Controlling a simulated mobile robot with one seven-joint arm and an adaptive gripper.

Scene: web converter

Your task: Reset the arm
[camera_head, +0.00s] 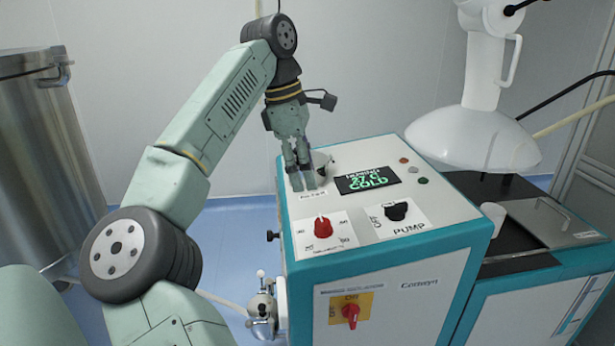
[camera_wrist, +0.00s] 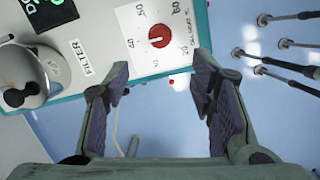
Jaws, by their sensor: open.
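My arm, pale green with dark joints, reaches up from the lower left in the head view and bends down over the machine. My gripper (camera_head: 303,180) points down at the left part of the machine's top panel, near a small metal pot. In the wrist view my gripper (camera_wrist: 162,85) shows two fingers spread wide apart with nothing between them. Beyond the fingers are the panel edge, a red dial (camera_wrist: 159,36) and the blue floor. Whether a fingertip touches the panel cannot be told.
The teal and white machine (camera_head: 400,265) has a lit display (camera_head: 368,179), a red knob (camera_head: 322,227) and a black pump knob (camera_head: 396,211). The metal pot (camera_wrist: 22,75) is close by. A steel drum (camera_head: 35,130) stands left, a white domed apparatus (camera_head: 470,140) right. Pale wall lies behind.

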